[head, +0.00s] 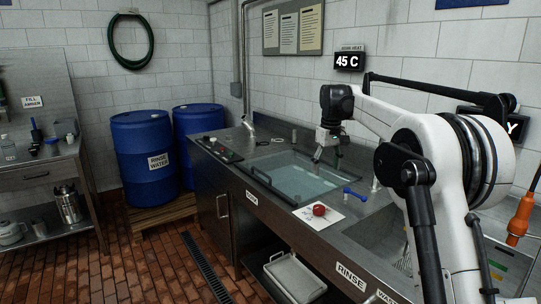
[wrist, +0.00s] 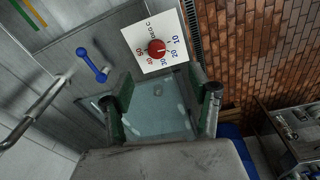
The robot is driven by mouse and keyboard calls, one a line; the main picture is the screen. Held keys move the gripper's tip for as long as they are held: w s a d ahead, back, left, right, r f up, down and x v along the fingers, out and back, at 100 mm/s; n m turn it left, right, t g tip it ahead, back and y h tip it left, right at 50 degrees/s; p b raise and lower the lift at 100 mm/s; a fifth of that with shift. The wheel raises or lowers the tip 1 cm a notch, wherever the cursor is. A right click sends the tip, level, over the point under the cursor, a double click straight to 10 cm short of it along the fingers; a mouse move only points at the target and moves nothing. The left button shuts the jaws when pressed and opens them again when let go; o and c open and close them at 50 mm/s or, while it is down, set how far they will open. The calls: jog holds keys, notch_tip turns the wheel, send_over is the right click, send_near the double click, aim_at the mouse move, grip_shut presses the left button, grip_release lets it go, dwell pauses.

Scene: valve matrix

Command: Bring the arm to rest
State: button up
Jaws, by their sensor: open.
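My white arm (head: 440,150) reaches in from the right, bent at a large joint. No thing is held, and the gripper is clear of the counter surface.
A red knob (head: 319,210) on a white dial plate and a blue-handled lever (head: 354,193) sit near the basin (head: 295,176). The rinse sink is at the right. Blue drums (head: 146,160) stand at the back left. The brick floor in front is open.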

jog(key=s+r+m+t, duration=0.1)
jog(key=s+r, duration=0.3)
jog(key=s, duration=0.8)
jog(key=s+r+m+t, duration=0.1)
jog(key=s+r+t, duration=0.15)
jog(key=s, duration=0.95)
jog(key=s+f+m+t, duration=0.1)
jog(key=s+f, duration=0.5)
jog(key=s, duration=0.6)
jog(key=s+f+m+t, duration=0.1)
jog(key=s+f, duration=0.6)
jog(key=s, duration=0.6)
jog(key=shift+s+m, duration=0.3)
jog(key=shift+t, duration=0.25)
